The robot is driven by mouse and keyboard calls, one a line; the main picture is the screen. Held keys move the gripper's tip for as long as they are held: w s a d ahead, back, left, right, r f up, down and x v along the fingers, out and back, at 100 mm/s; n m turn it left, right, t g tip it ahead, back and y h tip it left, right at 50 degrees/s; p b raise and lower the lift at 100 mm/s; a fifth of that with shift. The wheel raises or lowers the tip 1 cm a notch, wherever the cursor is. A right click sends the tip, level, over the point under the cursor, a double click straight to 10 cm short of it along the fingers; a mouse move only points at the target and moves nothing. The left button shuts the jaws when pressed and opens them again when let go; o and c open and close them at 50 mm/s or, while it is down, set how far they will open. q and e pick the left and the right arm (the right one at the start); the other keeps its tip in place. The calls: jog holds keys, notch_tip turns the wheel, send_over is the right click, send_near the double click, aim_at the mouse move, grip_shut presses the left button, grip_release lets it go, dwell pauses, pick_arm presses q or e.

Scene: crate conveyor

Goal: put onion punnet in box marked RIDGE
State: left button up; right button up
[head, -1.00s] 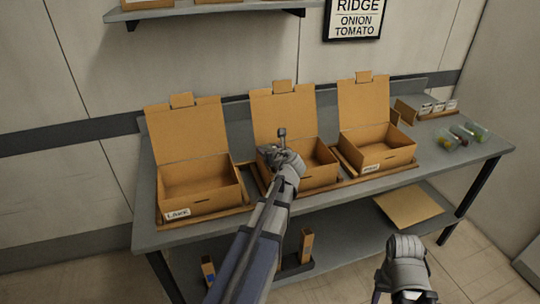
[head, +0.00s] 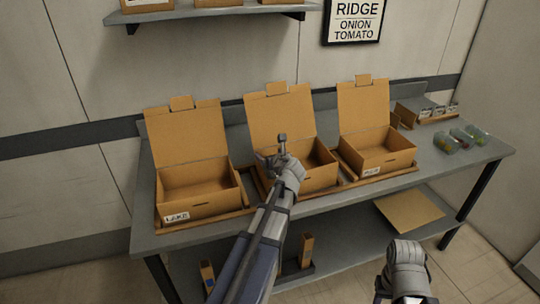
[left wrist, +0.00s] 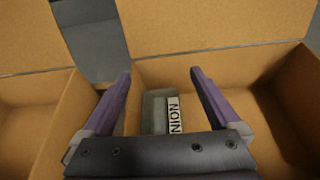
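Three open cardboard boxes stand in a row on the grey bench. My left gripper (head: 272,148) is over the middle box (head: 318,180). In the left wrist view, the left gripper's fingers (left wrist: 160,75) are open and spread apart. Between and below them, inside the box, is a grey punnet (left wrist: 153,112) with a white label reading "NION", partly hidden by my gripper. I see a gap on both sides of it. The middle box's label is hidden behind my arm. My right arm's end (head: 408,268) is low at the bottom right; its fingers do not show.
The left box (head: 200,208) is labelled LAKE; the right box (head: 385,162) has an unreadable label. Several punnets (head: 460,140) stand at the bench's right end near a card rack (head: 437,114). A wall sign (head: 354,22) reads RIDGE, ONION, TOMATO. A cardboard sheet (head: 408,210) lies on the lower shelf.

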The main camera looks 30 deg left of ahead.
pick_arm(q)
jog(key=shift+s, duration=0.15)
jog(key=shift+r+p, duration=0.2)
jog(key=shift+p, duration=0.15)
jog(key=shift+r+p, duration=0.5)
jog(key=shift+p, duration=0.05)
jog(key=p+v, duration=0.4)
jog(key=v, duration=0.7)
jog(key=shift+s+d, duration=0.15)
jog(key=shift+d, duration=0.25)
jog(key=s+d+f+n+g+h, duration=0.3)
jog(key=s+d+n, duration=0.3)
jog(key=d, duration=0.4)
jog(key=s+d+f+n+g+h, duration=0.3)
jog(key=s+d+f+n, duration=0.3)
jog(key=d+n, duration=0.3)
jog(key=s+d+f+n+g+h, duration=0.3)
jog(key=s+d+n, duration=0.3)
jog(key=d, duration=0.5)
jog(key=shift+s+f+n, duration=0.35)
jog(key=shift+f+n, duration=0.3)
jog(key=shift+n, duration=0.05)
